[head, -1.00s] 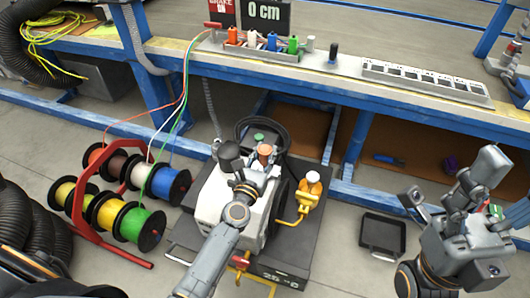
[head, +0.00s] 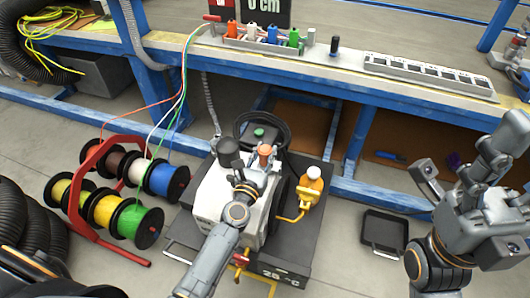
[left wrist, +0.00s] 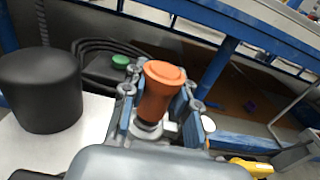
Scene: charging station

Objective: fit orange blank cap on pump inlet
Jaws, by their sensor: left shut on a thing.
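The orange cap (head: 265,152) stands upright between the fingers of my left gripper (head: 259,168), which is shut on it. In the left wrist view the cap (left wrist: 160,88) is between the two blue-grey fingers of the gripper (left wrist: 160,112). A metal fitting (left wrist: 147,131) shows just below the cap; whether the cap is seated on it cannot be told. The white pump body (head: 208,196) is beneath, with a black cylinder (head: 229,152) to the left, also in the left wrist view (left wrist: 40,88). My right gripper (head: 468,152) is open and empty at the right.
The pump stands on a dark platform (head: 292,255) reading 25 °C. A yellow fitting with a white top (head: 311,186) is at its right. A red rack of wire spools (head: 105,208) is at the left. A black tray (head: 384,232) lies on the floor. A workbench (head: 330,72) runs behind.

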